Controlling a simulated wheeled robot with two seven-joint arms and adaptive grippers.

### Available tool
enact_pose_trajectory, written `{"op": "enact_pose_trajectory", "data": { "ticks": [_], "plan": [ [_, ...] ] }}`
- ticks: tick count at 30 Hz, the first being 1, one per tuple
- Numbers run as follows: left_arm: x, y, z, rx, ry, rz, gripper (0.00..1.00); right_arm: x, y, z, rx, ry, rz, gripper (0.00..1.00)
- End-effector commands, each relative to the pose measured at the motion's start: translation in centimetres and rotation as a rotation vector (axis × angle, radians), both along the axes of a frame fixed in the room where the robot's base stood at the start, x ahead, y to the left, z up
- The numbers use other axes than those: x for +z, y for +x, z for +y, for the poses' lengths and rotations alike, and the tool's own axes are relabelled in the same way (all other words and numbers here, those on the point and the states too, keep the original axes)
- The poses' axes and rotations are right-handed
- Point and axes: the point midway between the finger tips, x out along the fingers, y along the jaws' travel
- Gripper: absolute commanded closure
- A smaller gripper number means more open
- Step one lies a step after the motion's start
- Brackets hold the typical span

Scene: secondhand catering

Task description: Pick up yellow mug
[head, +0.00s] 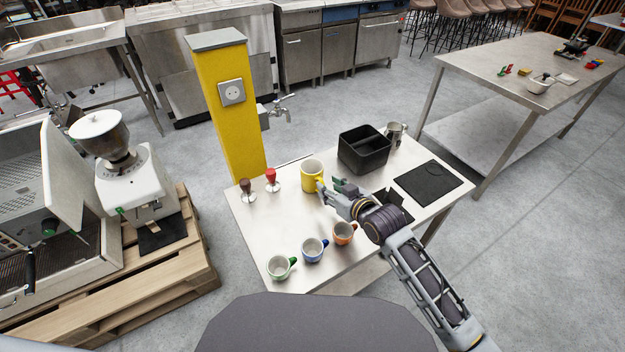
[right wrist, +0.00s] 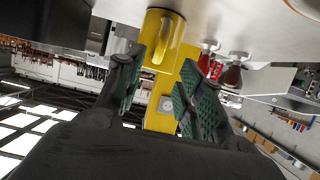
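The yellow mug (head: 311,176) stands upright on the light table (head: 255,222), near its far edge. Its handle side is toward my right gripper (head: 333,190). The right gripper reaches in from the lower right, just beside the mug. In the right wrist view, which is upside down, the two green-padded fingers are spread apart and the right gripper (right wrist: 160,92) is open and empty. There the yellow mug (right wrist: 156,38) lies just ahead of the gap between the fingertips; I cannot tell whether they touch it. My left gripper is not in view.
A red-handled tamper (head: 271,177) and a brown one (head: 247,188) stand left of the mug. A black bin (head: 364,150) and steel pitcher (head: 395,133) are behind right. Orange (head: 345,232), blue (head: 314,249) and green (head: 279,267) mugs stand in front. A yellow post (head: 232,120) rises behind.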

Motion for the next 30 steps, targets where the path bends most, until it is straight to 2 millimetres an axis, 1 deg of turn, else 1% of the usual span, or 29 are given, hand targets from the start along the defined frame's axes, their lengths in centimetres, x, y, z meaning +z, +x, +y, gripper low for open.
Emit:
{"op": "enact_pose_trajectory", "data": {
  "ticks": [14, 22, 30],
  "plan": [
    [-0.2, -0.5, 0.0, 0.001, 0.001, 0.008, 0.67, -0.2, 0.3, 0.1, 0.000, -0.001, 0.001, 0.62],
    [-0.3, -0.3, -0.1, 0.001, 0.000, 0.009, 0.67, -1.2, 1.9, 0.9, 0.000, 0.000, 0.000, 0.62],
    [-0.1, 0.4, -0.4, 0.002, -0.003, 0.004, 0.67, -2.2, 3.7, 2.0, 0.000, 0.000, 0.000, 0.62]
  ]
}}
